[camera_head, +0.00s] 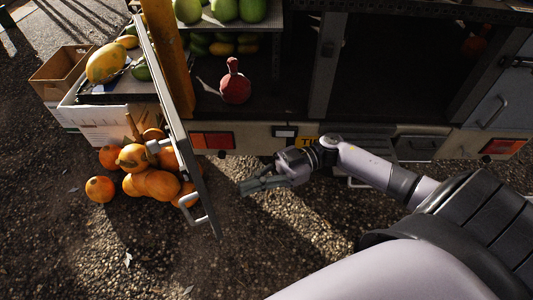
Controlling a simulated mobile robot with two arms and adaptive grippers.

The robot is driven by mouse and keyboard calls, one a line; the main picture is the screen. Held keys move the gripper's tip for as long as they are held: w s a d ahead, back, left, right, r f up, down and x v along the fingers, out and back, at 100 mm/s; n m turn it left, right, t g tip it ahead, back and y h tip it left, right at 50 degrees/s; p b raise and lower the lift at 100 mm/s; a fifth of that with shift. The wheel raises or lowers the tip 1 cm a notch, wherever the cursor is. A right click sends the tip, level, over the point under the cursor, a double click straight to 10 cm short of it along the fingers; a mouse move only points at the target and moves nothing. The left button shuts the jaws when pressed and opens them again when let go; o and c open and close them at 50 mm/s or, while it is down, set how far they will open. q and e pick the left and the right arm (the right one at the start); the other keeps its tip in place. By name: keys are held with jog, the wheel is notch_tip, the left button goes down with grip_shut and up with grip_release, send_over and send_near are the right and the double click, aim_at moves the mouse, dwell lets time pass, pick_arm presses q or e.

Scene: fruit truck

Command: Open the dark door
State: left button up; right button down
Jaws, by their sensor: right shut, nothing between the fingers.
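A door (178,128) at the left of the truck's rear stands swung outward, seen almost edge-on, with a pale handle (199,212) near its lower end. Its face is mostly hidden at this angle. The truck's rear opening beside it is dark and uncovered. My right gripper (243,187) is shut and empty, just right of the door's lower part, with a visible gap between them. It points left, below the truck's bumper. My left gripper is not in view.
Oranges or pumpkins (160,184) are piled on the ground left of the door. A white crate (105,122) and a cardboard box (62,70) stand behind. A red gourd-like fruit (235,87) sits in the truck. A bluish-grey door (503,92) is at right. The gravel in front is clear.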

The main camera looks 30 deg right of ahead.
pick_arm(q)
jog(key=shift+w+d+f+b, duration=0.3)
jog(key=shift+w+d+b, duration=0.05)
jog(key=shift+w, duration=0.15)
pick_arm(e)
jog(key=a, duration=0.6)
jog(key=shift+w+a, duration=0.2)
jog(key=shift+w, duration=0.15)
pick_arm(q)
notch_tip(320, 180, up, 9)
jog(key=p, duration=0.9)
pick_arm(e)
jog(key=w+a+m+t+h, duration=0.1)
jog(key=w+a+m+t, duration=0.1)
jog(key=a, duration=0.8)
jog(key=w+a+m+t+h, duration=0.1)
jog(key=w+a+m+t, duration=0.1)
jog(key=a+t, duration=0.3)
jog(key=a, duration=0.4)
jog(key=shift+w+a+m, duration=0.3)
jog(key=shift+a+m, duration=0.05)
jog(key=shift+m, duration=0.05)
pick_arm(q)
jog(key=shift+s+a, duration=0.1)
